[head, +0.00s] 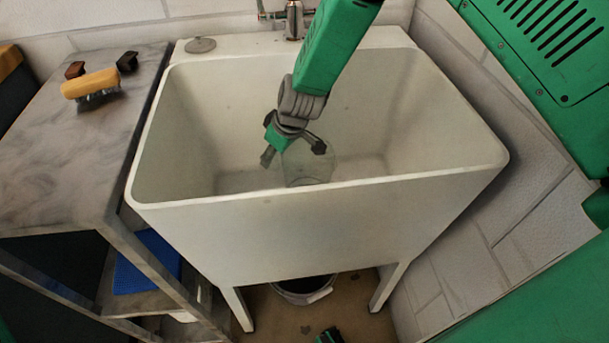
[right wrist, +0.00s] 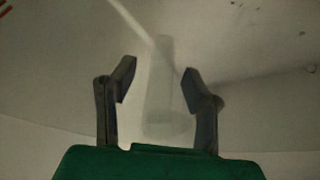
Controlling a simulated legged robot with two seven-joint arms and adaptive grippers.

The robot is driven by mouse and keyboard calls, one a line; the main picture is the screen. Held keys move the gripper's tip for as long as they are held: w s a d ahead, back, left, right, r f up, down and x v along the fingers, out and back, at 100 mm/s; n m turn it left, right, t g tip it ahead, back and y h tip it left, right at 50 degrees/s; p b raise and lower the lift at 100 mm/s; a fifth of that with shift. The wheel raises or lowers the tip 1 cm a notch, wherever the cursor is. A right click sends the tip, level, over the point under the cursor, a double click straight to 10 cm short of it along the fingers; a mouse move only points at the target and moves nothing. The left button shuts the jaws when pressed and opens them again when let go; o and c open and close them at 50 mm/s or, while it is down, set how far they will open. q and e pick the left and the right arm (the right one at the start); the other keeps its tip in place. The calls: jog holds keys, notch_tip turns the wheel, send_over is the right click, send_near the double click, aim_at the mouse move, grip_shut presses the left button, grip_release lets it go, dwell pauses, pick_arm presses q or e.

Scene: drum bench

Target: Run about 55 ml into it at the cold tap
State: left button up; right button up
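My right gripper (head: 293,148) hangs down inside the white sink (head: 320,215). Its two fingers are spread apart, as the right wrist view (right wrist: 157,80) also shows. A clear see-through vessel (head: 310,171) is low in the sink at the fingers, its outline faint. In the right wrist view the vessel (right wrist: 165,110) lies between and beyond the fingers, with a gap at the left finger; I cannot tell if the right one touches it. No water level can be made out in it. A metal tap (head: 294,21) is at the sink's back, partly hidden by my arm. My left gripper is not clearly seen.
A round grey disc (head: 200,45) lies on the sink's back ledge. A bucket (head: 303,289) stands under the sink. The sink's high rim surrounds my gripper.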

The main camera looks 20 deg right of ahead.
grip_shut()
jog(key=shift+r, duration=0.1)
